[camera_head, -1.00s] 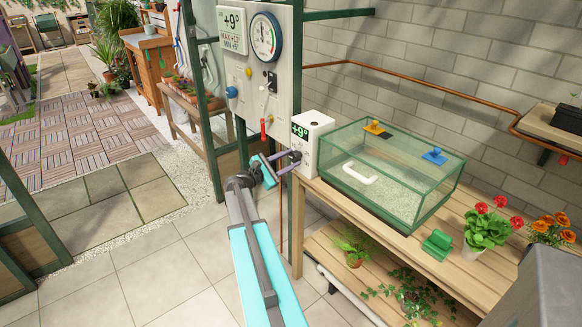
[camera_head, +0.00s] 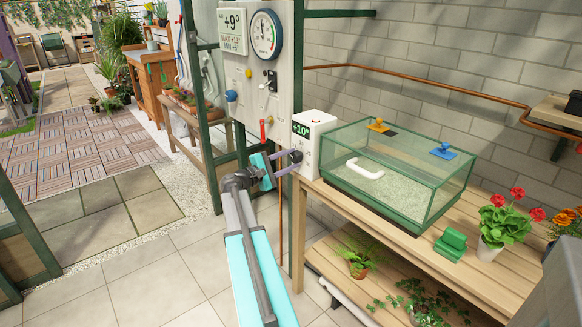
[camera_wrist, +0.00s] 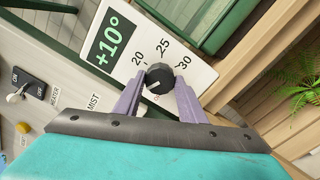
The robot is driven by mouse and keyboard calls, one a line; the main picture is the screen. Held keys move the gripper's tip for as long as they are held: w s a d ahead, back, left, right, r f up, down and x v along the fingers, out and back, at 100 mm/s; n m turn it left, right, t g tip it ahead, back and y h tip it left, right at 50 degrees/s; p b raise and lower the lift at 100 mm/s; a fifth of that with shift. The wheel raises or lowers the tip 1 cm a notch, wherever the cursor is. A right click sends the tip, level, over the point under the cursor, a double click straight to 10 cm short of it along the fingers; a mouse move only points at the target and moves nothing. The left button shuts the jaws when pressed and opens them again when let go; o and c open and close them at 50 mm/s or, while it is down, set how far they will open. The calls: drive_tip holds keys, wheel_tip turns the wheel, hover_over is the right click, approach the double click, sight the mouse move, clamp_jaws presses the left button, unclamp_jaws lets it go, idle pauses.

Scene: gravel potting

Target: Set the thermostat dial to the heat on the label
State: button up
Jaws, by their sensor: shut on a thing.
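The thermostat (camera_head: 322,130) is a white box on the left end of the wooden bench. Its display (camera_wrist: 108,43) reads +10° in green. In the wrist view its black dial (camera_wrist: 159,76) sits below a scale where 20, 25 and 30 can be read; a white mark shows on the dial's lower left. My gripper (camera_wrist: 161,86) is shut on the dial, one lilac finger on each side. In the head view my gripper (camera_head: 289,160) reaches the box's front face. I cannot make out a label with a target heat.
A green-framed glass tank (camera_head: 425,205) stands right of the thermostat. A white panel (camera_head: 243,75) with a gauge, switches and a +9° display hangs at left. A green block (camera_head: 451,243) and red flowers (camera_head: 506,215) are on the bench.

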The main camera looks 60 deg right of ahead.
drive_tip(key=shift+s+a+f+m+b, duration=0.1)
drive_tip(key=shift+s+f+m+b, duration=0.1)
drive_tip(key=shift+m+b, duration=0.4)
drive_tip(key=o, duration=1.1)
drive_tip(key=shift+r, duration=0.1)
drive_tip(key=shift+w, duration=0.1)
drive_tip(key=v, duration=1.3)
drive_tip(key=shift+w+a+b, duration=0.15)
drive_tip(key=shift+a+b, duration=0.15)
drive_tip(key=shift+a, duration=0.1)
